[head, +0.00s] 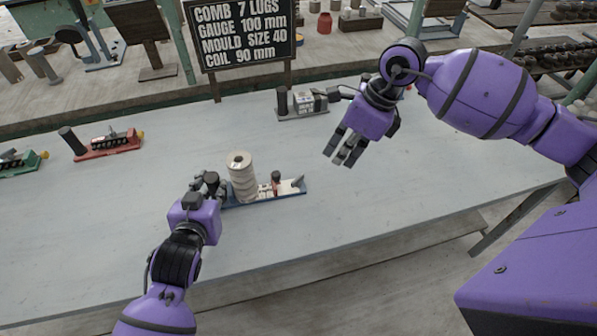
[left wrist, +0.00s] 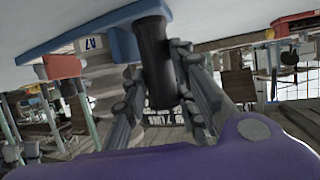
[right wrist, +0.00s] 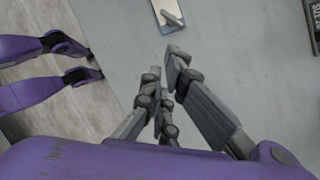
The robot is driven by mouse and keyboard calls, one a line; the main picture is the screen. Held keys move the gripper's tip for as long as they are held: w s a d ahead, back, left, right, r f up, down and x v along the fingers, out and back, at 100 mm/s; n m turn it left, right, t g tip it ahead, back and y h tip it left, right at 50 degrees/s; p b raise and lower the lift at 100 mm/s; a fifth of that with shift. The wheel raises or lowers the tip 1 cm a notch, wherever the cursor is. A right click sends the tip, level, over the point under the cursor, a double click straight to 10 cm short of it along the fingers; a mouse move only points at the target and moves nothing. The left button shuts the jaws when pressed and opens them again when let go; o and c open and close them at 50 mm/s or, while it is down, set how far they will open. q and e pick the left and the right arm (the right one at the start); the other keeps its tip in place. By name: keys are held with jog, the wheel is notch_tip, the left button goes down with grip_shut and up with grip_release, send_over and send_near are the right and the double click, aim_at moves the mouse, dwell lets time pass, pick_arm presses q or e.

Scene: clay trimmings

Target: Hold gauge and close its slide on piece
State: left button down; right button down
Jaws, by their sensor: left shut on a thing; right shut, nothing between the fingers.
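The gauge has a blue base (head: 262,199) lying on the table, with a dark post at its left end. A cream ribbed cylindrical piece (head: 242,180) stands upright on it. My left gripper (head: 214,184) is shut on the gauge's dark post (left wrist: 155,58), seen clearly in the left wrist view. My right gripper (head: 344,160) is shut and empty, above the table, right of and beyond the gauge. The gauge's free end (right wrist: 167,16) shows in the right wrist view.
A red-based device (head: 108,150) and a green-based one stand at the left. A grey-based device (head: 303,112) stands behind, near my right arm. The table (head: 370,210) right of the gauge is clear.

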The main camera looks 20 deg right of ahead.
aim_at(277, 181)
jog(key=a+f+n, duration=0.1)
jog(key=f, duration=0.1)
jog(key=w+a+f+n, duration=0.1)
jog(key=a+f, duration=0.1)
jog(key=f, duration=0.1)
jog(key=w+a+f+n, duration=0.1)
jog(key=f+n, duration=0.1)
jog(key=shift+a+f+t+y, duration=0.15)
jog(key=shift+f+t+y, duration=0.05)
jog(key=shift+t+y, duration=0.1)
jog(key=a, duration=0.2)
jog(key=w+a, duration=0.1)
jog(key=shift+w+f, duration=0.1)
jog(key=shift+f, duration=0.2)
jog(key=shift+w+a, duration=0.15)
jog(key=shift+a, duration=0.3)
